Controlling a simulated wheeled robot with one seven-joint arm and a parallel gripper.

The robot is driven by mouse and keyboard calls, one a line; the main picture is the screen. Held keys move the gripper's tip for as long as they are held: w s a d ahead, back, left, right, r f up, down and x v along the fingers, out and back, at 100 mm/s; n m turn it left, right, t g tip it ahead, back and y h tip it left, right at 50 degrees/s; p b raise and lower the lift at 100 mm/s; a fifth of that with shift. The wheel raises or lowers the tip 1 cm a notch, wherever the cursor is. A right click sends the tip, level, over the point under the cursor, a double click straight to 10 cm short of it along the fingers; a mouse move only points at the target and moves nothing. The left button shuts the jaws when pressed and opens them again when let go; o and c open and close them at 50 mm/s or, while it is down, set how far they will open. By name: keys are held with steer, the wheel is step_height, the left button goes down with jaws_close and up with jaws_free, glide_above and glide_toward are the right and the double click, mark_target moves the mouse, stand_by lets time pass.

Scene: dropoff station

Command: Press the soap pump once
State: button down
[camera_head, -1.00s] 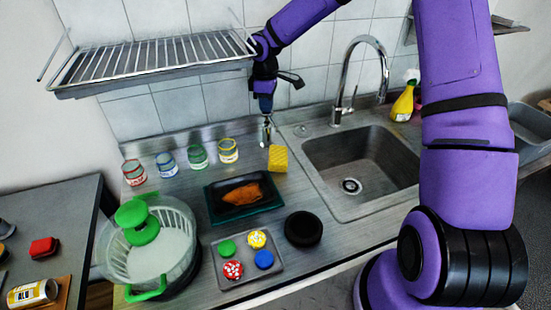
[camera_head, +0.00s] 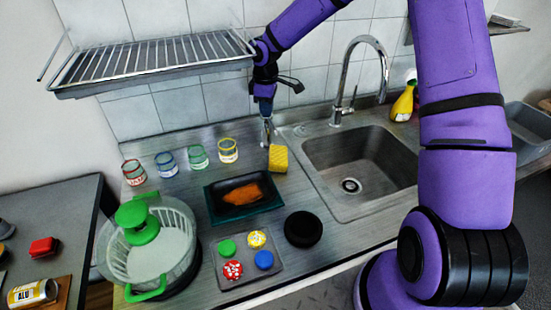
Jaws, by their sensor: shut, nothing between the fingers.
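My gripper (camera_head: 267,131) points down over the back of the steel counter, left of the sink and just behind a yellow sponge (camera_head: 278,158). Its narrow fingers look shut and empty. I cannot clearly make out a soap pump. A thin silver shape at the fingers blends with them, so I cannot tell whether a pump is there or whether they touch it.
The faucet (camera_head: 350,80) and sink (camera_head: 362,168) are to the right, with a yellow spray bottle (camera_head: 403,103) behind. Several glasses stand left of the gripper. A dark tray (camera_head: 218,212) with orange food lies in front. A wire rack (camera_head: 150,62) hangs above left.

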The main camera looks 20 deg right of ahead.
steer(key=shift+r, duration=1.75)
steer(key=shift+r, duration=0.1)
steer(key=shift+r, duration=2.9)
